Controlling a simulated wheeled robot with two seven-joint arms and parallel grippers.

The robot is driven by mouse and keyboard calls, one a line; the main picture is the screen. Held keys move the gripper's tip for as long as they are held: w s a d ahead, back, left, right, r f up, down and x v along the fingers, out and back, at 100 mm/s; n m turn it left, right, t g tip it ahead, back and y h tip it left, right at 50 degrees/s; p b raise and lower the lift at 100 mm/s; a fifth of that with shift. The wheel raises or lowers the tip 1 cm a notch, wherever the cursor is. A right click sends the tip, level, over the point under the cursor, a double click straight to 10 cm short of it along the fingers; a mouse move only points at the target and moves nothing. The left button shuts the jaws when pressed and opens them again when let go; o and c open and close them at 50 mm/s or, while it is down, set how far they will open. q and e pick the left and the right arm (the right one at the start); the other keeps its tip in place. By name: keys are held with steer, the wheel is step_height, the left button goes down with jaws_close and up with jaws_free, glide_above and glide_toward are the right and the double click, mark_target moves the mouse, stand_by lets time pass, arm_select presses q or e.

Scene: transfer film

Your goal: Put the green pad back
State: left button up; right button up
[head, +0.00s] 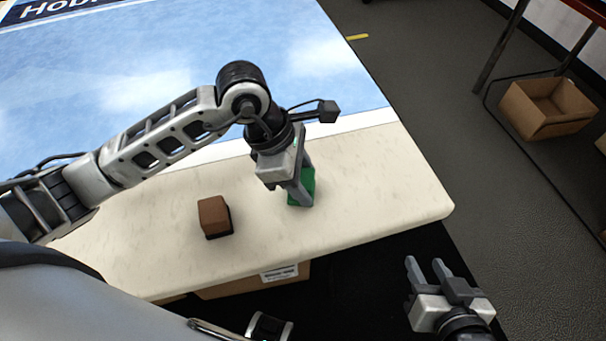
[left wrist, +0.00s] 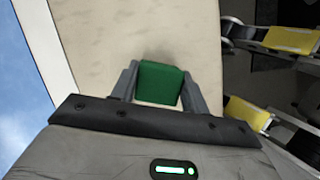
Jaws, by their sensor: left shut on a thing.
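The green pad (head: 308,187) is a small green block at the right part of the cream table. My left gripper (head: 301,194) points down over it and is shut on it. In the left wrist view the green pad (left wrist: 160,83) sits between the two fingers of my left gripper (left wrist: 160,92). I cannot tell whether the pad touches the table top. My right gripper (head: 437,272) is beyond the table's front edge at the lower right, with its fingers apart and nothing between them.
A brown block with a dark base (head: 214,216) stands on the cream table (head: 390,190), left of the green pad. The table top to the right of the pad is clear. A cardboard box (head: 545,106) sits at the far right, off the table.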

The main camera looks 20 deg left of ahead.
arm_select(q)
steer(key=shift+f, duration=0.15)
steer(key=o, duration=0.9)
steer(key=v, duration=1.2)
steer(key=shift+s+r+p, duration=0.1)
steer(key=shift+r+p, duration=0.15)
steer(key=shift+p, duration=0.15)
steer(key=shift+d, duration=0.1)
